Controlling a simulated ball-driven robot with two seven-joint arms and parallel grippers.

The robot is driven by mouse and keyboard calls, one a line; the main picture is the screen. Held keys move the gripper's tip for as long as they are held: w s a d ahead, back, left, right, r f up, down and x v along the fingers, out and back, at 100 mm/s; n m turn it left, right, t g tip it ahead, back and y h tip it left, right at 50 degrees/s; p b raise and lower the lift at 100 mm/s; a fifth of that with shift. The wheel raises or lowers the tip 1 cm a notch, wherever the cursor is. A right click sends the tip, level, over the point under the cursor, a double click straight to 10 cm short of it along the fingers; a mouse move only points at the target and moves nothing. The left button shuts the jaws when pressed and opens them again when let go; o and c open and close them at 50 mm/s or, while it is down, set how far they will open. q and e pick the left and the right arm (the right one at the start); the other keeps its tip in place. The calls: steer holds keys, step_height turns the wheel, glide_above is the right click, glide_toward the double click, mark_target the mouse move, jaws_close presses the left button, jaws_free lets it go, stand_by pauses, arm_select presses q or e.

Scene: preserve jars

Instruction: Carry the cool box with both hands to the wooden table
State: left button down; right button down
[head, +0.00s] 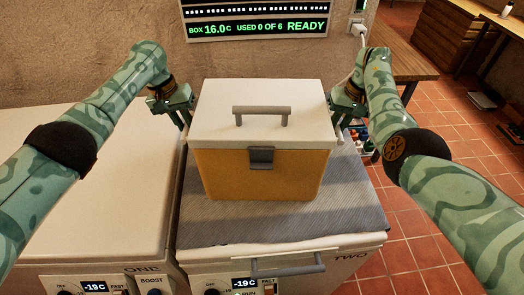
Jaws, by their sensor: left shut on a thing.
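The cool box (263,176), with yellow-orange walls, a white lid, a grey top handle and a grey front latch, is upright over the grey mat on the freezer marked TWO. It appears to rest on the mat. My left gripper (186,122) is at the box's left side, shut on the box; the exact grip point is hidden. My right gripper (342,122) is at the box's right side, its fingertips partly hidden by the lid, so its grip is unclear. A wooden table (405,62) stands behind at the right.
The grey mat (230,222) covers the top of freezer TWO (350,255). The white freezer marked ONE (90,215) adjoins on the left. A display panel (257,27) hangs on the wall behind. Small items sit low beside the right gripper. Tiled floor (425,205) is open at the right.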

stand_by(0.4)
